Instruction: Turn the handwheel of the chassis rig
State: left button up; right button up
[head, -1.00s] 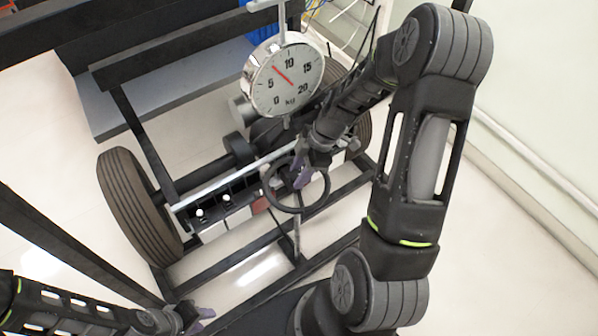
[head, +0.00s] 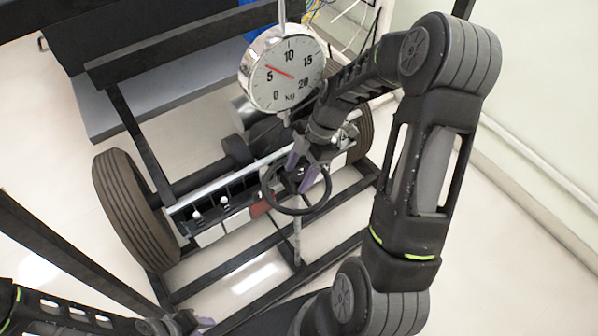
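The handwheel (head: 294,211) is a dark ring on an upright post in front of the chassis rig's panel, in the middle of the head view. My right gripper (head: 301,172) reaches down over it from the upper right. Its two purple fingers are spread apart, over the wheel's upper part and hub. I cannot tell whether they touch the wheel. My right wrist hides some of the panel behind. My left gripper (head: 196,323) is at the bottom edge at the lower left, away from the wheel, partly cut off; its opening does not show.
A round kg dial gauge (head: 281,73) hangs just above the wheel, close to my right forearm. A tyre (head: 133,208) stands at the left of the rig. Black frame bars (head: 232,270) cross below the wheel. White floor is free at the right.

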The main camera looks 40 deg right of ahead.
jog(key=shift+r, duration=0.1)
jog(key=v, duration=0.7)
jog(key=shift+d+r, duration=0.2)
jog(key=shift+r, duration=0.05)
